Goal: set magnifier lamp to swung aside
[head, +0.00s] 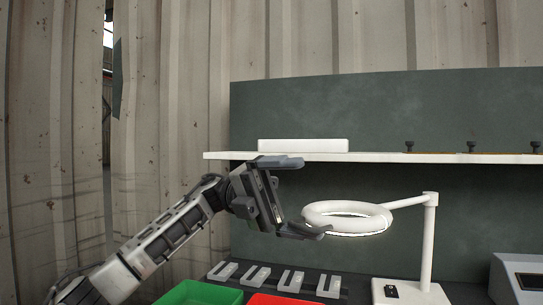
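The magnifier lamp has a white ring head (381,217) on a short arm (408,200) from an upright white post (428,245). The post stands on a white base (410,292) at the lower right of the middle. The ring points left from the post, below the shelf. My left gripper (293,197) is at the left side of the ring with its fingers apart, one above the other. The lower finger overlaps the ring's left rim in view; I cannot tell whether it touches. The upper finger is near the shelf's front edge. My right gripper is not in view.
A white shelf (375,157) runs across a dark green back panel (400,105), with a white box (303,145) and several dark knobs on it. Below are a green bin (200,293), a red bin (283,300), several grey slotted pieces (256,278) and a grey device (518,275).

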